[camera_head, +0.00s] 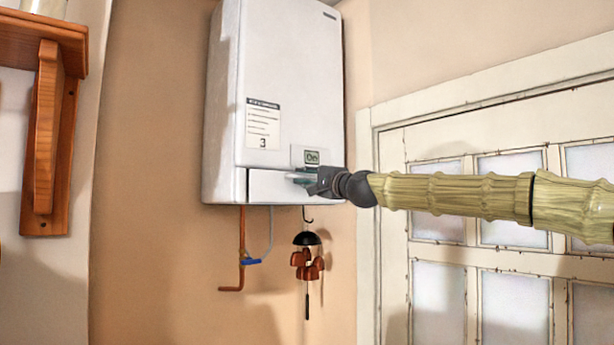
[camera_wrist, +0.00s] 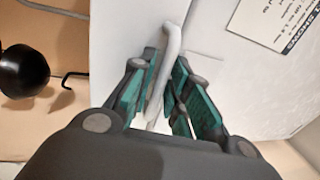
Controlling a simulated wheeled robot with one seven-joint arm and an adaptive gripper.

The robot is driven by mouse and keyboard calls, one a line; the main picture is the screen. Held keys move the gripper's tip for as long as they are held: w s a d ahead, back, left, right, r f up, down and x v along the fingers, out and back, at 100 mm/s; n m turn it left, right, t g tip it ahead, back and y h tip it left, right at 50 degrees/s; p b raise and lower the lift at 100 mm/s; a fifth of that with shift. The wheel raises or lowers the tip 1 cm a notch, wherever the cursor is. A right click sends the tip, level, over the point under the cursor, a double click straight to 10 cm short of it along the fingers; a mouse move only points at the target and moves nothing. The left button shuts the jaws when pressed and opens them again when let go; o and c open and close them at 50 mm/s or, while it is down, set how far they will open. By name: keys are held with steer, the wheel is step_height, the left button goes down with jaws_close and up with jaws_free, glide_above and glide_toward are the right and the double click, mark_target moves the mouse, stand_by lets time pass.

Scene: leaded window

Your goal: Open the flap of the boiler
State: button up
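The white boiler (camera_head: 290,75) hangs on the wall. Its flap (camera_head: 272,187) is a low panel along the bottom front and looks flush with the body. My gripper (camera_head: 298,177) reaches in from the right, at the flap's upper right part. In the wrist view a grey bar handle (camera_wrist: 171,38) runs between the green-padded fingers of my gripper (camera_wrist: 166,72). The fingers are close on both sides of the handle. I cannot tell whether they press on it. In the head view my gripper hides most of the handle.
A wind chime (camera_head: 307,262) hangs on a hook just below the boiler. A copper pipe (camera_head: 242,250) with a blue valve (camera_head: 250,261) comes down from the boiler. A paned white door (camera_head: 480,215) is to the right. A wooden shelf bracket (camera_head: 45,130) is at left.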

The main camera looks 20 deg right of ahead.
jaws_close()
steer(key=shift+s+d+f+b, duration=0.1)
steer(key=shift+f+b, duration=0.2)
steer(key=shift+b, duration=0.65)
